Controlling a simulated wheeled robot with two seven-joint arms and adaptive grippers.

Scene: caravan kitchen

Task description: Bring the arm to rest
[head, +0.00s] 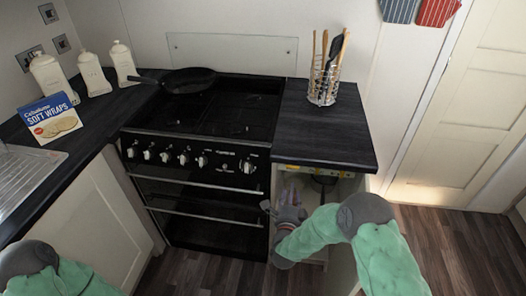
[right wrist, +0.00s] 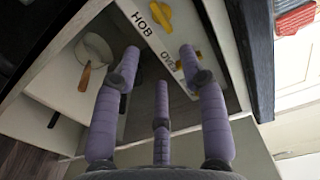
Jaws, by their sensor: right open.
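My right gripper (head: 283,200) is in front of the open cupboard (head: 345,187) to the right of the oven. In the right wrist view its purple fingers (right wrist: 158,62) are spread, with nothing between them. They point into the cupboard, towards a white panel (right wrist: 150,45) marked HOB, with a second label partly hidden by a finger. A yellow valve handle (right wrist: 161,14) sits beside the HOB label, and another yellow handle shows partly behind a finger. My right arm (head: 345,225) is bent and reaches in from the lower right. My left arm (head: 65,275) shows at the lower left; its gripper is out of view.
A black worktop (head: 325,130) overhangs the cupboard and holds a utensil rack (head: 323,82). The black cooker (head: 200,185) stands left of my right gripper, a frying pan (head: 185,80) on top. A pale pan (right wrist: 95,48) is inside the cupboard. Floor (head: 440,240) is clear at right.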

